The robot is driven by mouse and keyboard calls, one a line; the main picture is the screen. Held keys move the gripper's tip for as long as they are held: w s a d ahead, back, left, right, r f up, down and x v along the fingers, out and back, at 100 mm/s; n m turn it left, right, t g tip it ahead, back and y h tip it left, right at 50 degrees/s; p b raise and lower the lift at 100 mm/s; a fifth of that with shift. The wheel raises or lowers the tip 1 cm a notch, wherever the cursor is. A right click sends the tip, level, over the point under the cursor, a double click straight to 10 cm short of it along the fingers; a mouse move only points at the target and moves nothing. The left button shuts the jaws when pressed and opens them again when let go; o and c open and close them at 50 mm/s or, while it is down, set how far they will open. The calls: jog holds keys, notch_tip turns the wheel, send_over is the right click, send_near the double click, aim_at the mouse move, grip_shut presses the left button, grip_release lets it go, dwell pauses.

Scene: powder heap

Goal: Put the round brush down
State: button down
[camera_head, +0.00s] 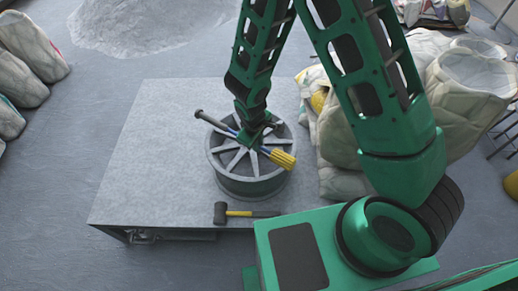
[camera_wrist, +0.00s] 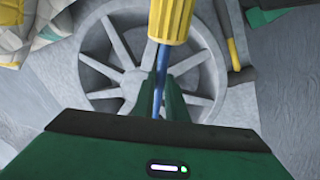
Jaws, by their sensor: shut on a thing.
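The round brush has a yellow ribbed head (camera_head: 283,158) and a thin blue shaft. My gripper (camera_head: 256,141) is shut on the shaft, and the brush slants across and above a grey spoked wheel (camera_head: 227,181). A dark rod with a flat end sticks out to the upper left in line with the shaft. In the wrist view the yellow brush head (camera_wrist: 172,20) is at the top, and the blue shaft runs down between the fingers of my gripper (camera_wrist: 160,85). The spoked wheel (camera_wrist: 97,50) is behind it. I cannot tell whether the brush touches the wheel.
The wheel lies flat on a grey platform (camera_head: 150,165), whose left part is clear. A black mallet with a yellow handle (camera_head: 221,212) lies in front of the wheel. Pale sacks (camera_head: 340,135) crowd the right side, others (camera_head: 28,45) the left. A grey powder heap (camera_head: 140,25) is behind.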

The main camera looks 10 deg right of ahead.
jog(key=shift+w+d+f, duration=0.3)
jog(key=shift+d+f, duration=0.05)
jog(key=shift+d, duration=0.05)
jog(key=shift+s+a+x, duration=0.1)
jog(key=shift+s+x, duration=0.05)
jog(key=shift+x, duration=0.8)
jog(key=shift+s+a+x, duration=0.15)
jog(key=shift+s+x, duration=0.05)
jog(key=shift+x, duration=0.75)
jog(key=shift+f, duration=0.2)
jog(key=c, duration=1.8)
grip_release()
jog(key=shift+o, duration=0.2)
